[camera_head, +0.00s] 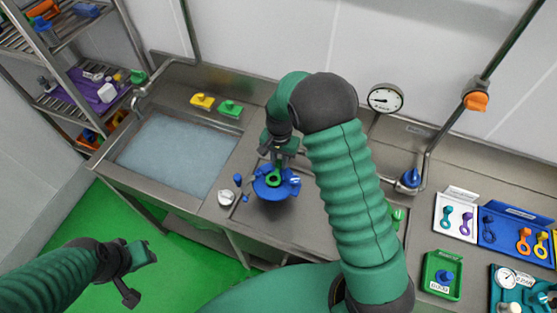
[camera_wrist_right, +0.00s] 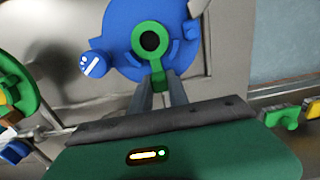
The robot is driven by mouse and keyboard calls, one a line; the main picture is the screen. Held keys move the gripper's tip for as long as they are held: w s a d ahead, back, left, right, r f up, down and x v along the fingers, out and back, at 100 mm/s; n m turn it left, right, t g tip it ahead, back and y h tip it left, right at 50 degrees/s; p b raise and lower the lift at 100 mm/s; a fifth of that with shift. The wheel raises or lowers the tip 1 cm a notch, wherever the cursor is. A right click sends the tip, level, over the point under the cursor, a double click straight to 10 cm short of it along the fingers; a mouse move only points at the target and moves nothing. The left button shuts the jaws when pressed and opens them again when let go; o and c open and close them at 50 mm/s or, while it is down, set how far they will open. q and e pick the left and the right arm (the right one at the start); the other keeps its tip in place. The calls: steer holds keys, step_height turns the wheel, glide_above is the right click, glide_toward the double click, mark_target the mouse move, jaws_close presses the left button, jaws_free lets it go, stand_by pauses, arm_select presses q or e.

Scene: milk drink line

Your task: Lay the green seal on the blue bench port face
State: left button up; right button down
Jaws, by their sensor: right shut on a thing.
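The green seal (camera_head: 273,180) is a ring with a tab and a dark centre. In the right wrist view, the seal (camera_wrist_right: 157,66) has its tab between the fingertips of my right gripper (camera_wrist_right: 160,82). In the head view my right gripper (camera_head: 277,160) is above the bench, shut on the seal. The round blue bench port face (camera_head: 268,192) is behind the seal; it also shows in the wrist view (camera_wrist_right: 118,35). The ring overlaps the middle of the face; I cannot tell whether they touch. My left gripper (camera_head: 138,273) is open and empty, over the green floor.
A water-filled sink (camera_head: 175,155) is left of the port. Yellow (camera_head: 202,101) and green (camera_head: 230,108) pieces lie behind it. A white knob (camera_head: 226,198) is near the port. Trays of coloured seals, including a blue tray (camera_head: 488,238), stand at right. My right arm covers the middle bench.

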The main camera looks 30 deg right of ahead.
steer(key=shift+d+f, duration=0.1)
steer(key=c, duration=1.7)
jaws_free()
steer(key=o, duration=0.5)
step_height(320, 180, up, 17)
steer(key=shift+w+f+b, duration=0.1)
steer(key=shift+f+b, duration=0.05)
steer(key=shift+b, duration=0.8)
